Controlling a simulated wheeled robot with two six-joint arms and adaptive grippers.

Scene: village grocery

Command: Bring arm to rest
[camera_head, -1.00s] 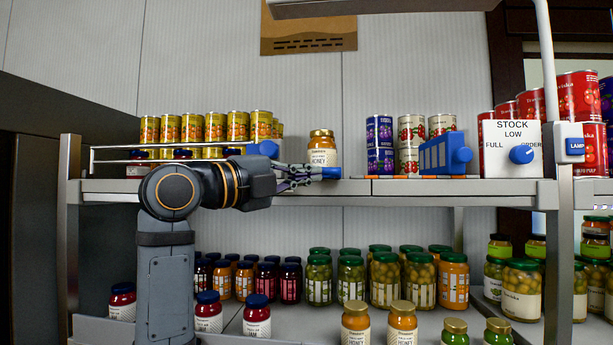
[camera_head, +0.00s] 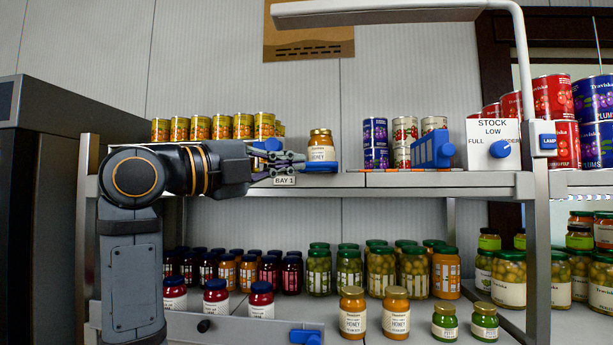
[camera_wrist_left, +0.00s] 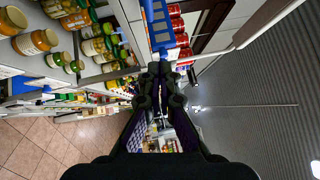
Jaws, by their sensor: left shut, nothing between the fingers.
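My left arm comes in from the left in the head view, in front of the upper shelf. Its gripper (camera_head: 296,162) is shut and empty, at the shelf's front edge, just left of and below a honey jar (camera_head: 320,147). The jar stands upright; I cannot tell whether the fingers touch anything. In the left wrist view the gripper's dark fingers (camera_wrist_left: 160,72) are together, with a blue part (camera_wrist_left: 158,25) beyond them. My right gripper is not in view.
Yellow cans (camera_head: 220,127) stand behind my arm on the upper shelf (camera_head: 410,180). A blue part (camera_head: 432,150) and a STOCK box (camera_head: 492,143) stand to the right. Jars (camera_head: 353,312) fill the lower shelf. A lamp post (camera_head: 522,60) rises at right. A dark cabinet (camera_head: 50,115) stands left.

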